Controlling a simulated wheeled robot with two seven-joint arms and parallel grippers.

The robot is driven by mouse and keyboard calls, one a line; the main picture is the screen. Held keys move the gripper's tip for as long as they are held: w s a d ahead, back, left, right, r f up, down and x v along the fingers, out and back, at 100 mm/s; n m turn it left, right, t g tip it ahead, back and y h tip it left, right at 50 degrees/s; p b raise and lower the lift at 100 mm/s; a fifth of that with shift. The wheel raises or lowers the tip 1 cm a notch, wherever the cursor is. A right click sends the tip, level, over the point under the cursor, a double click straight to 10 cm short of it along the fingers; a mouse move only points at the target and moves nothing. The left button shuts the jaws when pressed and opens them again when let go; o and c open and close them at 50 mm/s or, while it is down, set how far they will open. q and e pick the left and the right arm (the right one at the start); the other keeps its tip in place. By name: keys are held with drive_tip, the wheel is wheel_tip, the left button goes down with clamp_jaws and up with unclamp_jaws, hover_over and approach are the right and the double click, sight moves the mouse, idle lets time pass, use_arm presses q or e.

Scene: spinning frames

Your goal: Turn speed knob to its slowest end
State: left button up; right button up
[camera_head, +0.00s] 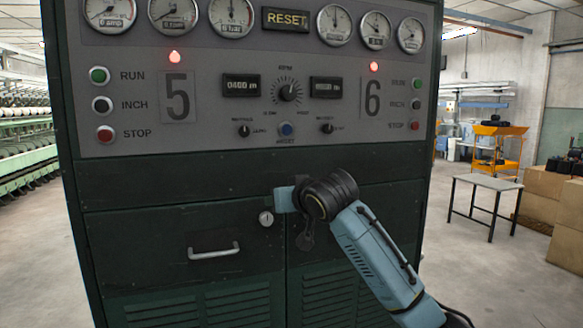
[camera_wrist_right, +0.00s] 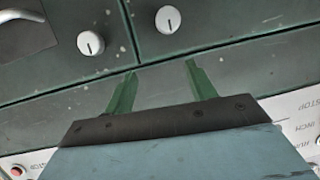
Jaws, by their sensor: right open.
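The speed knob (camera_head: 289,91) is a black round knob under the RPM label, ringed by white tick marks, at the middle of the grey control panel (camera_head: 225,75). Its exact pointer angle is too small to read. My right gripper (camera_head: 284,199) is below the panel in the head view, in front of the dark green cabinet and apart from the knob; its fingers cannot be made out there. In the right wrist view its two fingers (camera_wrist_right: 160,64) are spread with nothing between them. The speed knob is not seen in that view. My left gripper is not in view.
Small knobs (camera_head: 244,130) (camera_head: 327,128) and a blue button (camera_head: 287,130) sit below the speed knob. Counter displays (camera_head: 241,85) (camera_head: 326,88) flank it. A round lock (camera_head: 266,218) and drawer handle (camera_head: 213,251) are near my right gripper. Two locks (camera_wrist_right: 90,42) (camera_wrist_right: 168,19) show in the wrist view.

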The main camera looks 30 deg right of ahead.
sight(290, 93)
drive_tip(key=s+d+r+m+t, duration=0.1)
drive_tip(key=s+r, duration=0.2)
drive_tip(key=r, duration=0.5)
drive_tip(key=s+r+t+h, duration=0.1)
drive_tip(key=s+r+t, duration=0.15)
drive_tip(key=r, duration=0.55)
drive_tip(key=s+d+r+m, duration=0.1)
drive_tip(key=s+r, duration=0.3)
drive_tip(key=r, duration=0.3)
drive_tip(key=w, duration=0.4)
drive_tip(key=w+d+p, duration=0.1)
drive_tip(key=w, duration=0.3)
drive_tip(key=w+p, duration=0.1)
drive_tip(key=w, duration=0.3)
drive_tip(key=shift+d+r, duration=0.15)
drive_tip(key=shift+d, duration=0.15)
drive_tip(key=shift+w+d, duration=0.1)
drive_tip(key=shift+w, duration=0.35)
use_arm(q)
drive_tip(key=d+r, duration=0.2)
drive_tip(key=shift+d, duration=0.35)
use_arm(e)
drive_tip(key=shift+c, duration=0.4)
drive_tip(key=c, duration=0.9)
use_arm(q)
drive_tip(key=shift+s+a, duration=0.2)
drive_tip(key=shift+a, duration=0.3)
use_arm(e)
drive_tip(key=shift+n, duration=0.3)
